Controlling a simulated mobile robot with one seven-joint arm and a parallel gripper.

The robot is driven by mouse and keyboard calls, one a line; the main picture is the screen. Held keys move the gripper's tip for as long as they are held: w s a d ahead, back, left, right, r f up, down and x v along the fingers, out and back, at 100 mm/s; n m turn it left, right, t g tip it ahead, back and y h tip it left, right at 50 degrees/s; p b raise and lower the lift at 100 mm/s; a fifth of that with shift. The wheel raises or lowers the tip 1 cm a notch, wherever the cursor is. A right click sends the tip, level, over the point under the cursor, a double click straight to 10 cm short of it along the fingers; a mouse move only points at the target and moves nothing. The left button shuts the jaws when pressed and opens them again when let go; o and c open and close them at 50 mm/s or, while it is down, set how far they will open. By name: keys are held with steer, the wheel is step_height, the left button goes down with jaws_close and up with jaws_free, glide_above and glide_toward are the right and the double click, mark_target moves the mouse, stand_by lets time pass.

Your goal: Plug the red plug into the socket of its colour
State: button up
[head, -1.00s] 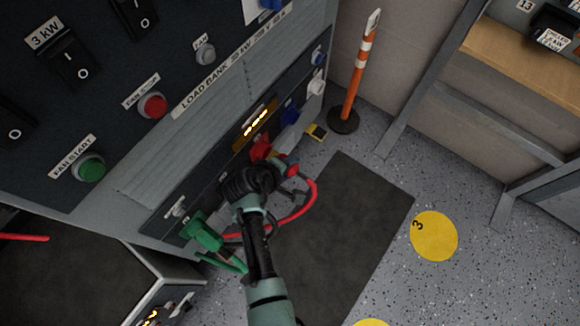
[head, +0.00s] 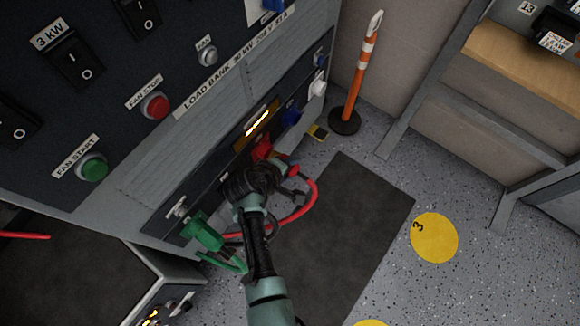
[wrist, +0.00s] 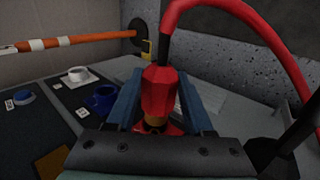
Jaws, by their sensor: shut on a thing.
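The red plug (wrist: 160,90) stands between the two blue-grey fingers of my gripper (wrist: 158,105) in the wrist view, with the red cable rising from its back. My gripper is shut on it. Red socket parts (wrist: 172,129) show just beyond the plug's brass-coloured ring. The plug points at the socket, but its nose is hidden and I cannot tell whether it is inside. In the head view my gripper (head: 276,172) is close to the panel, beside the red socket (head: 262,147); the plug (head: 294,170) is partly hidden there.
A green plug (head: 203,232) with its cable sits at the panel's lower left. A blue socket (head: 291,113) and a white socket (head: 317,88) lie farther along the panel. The red cable (head: 313,192) loops beside my arm. An orange-and-white post (head: 360,75) stands beyond.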

steer(key=shift+w+a+b, duration=0.35)
steer(key=shift+w+a, duration=0.15)
steer(key=shift+a, duration=0.2)
steer(key=shift+w+a+b, duration=0.35)
steer(key=shift+w+a, duration=0.15)
steer(key=shift+a, duration=0.2)
steer(key=o, duration=1.4)
steer(key=shift+c, duration=0.2)
steer(key=shift+s, duration=0.1)
steer(key=shift+o, duration=1)
